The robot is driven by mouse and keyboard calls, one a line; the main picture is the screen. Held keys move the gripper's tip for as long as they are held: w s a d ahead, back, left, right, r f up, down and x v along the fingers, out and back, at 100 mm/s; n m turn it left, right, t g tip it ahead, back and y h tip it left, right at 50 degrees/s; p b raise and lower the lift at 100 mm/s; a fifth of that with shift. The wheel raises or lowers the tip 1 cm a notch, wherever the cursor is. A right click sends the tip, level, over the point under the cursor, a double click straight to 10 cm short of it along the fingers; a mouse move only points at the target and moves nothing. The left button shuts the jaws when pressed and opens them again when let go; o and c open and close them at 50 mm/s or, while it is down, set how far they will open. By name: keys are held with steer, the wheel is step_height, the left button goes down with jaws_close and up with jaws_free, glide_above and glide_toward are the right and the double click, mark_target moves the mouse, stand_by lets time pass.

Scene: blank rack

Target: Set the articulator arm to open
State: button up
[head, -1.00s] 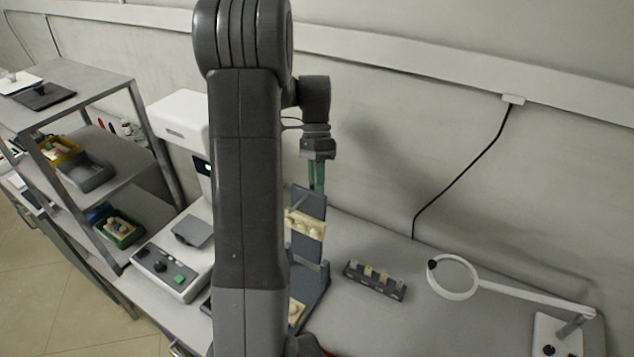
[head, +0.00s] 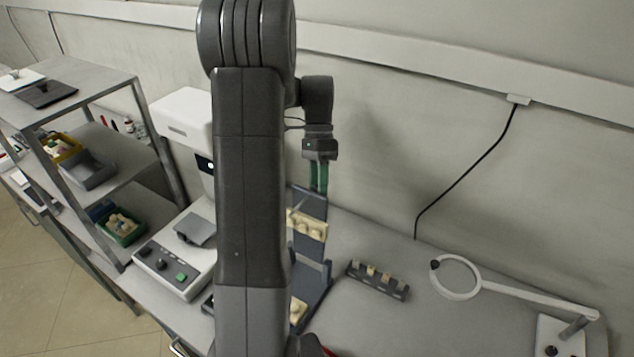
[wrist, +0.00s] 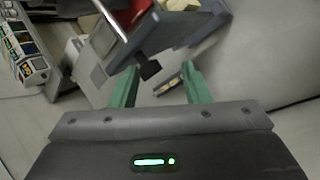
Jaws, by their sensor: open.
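The articulator is blue-grey with cream dental casts. Its arm (head: 310,203) stands up steeply with a cast (head: 308,224) on it, above the base (head: 318,292) with a second cast (head: 298,310). My own arm hides its left side in the head view. My gripper (head: 318,191) is open and empty, pointing down at the top edge of the articulator arm; I cannot tell whether they touch. In the wrist view the green fingers of my gripper (wrist: 160,70) are spread, with a blue-grey part of the articulator (wrist: 185,28) and a dark knob (wrist: 148,68) beyond them.
A dark rack of small blanks (head: 378,280) lies right of the articulator. A white magnifier lamp (head: 530,295) stands at the right. A white machine (head: 183,125) with a control panel (head: 170,264) and a shelf with bins (head: 122,226) are at the left. The wall is close behind.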

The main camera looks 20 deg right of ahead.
steer(key=v, duration=1.2)
stand_by(0.3)
steer(key=x, duration=1.1)
steer(key=shift+s+f, duration=0.2)
steer(key=shift+f, duration=0.1)
steer(key=shift+a+r, duration=0.1)
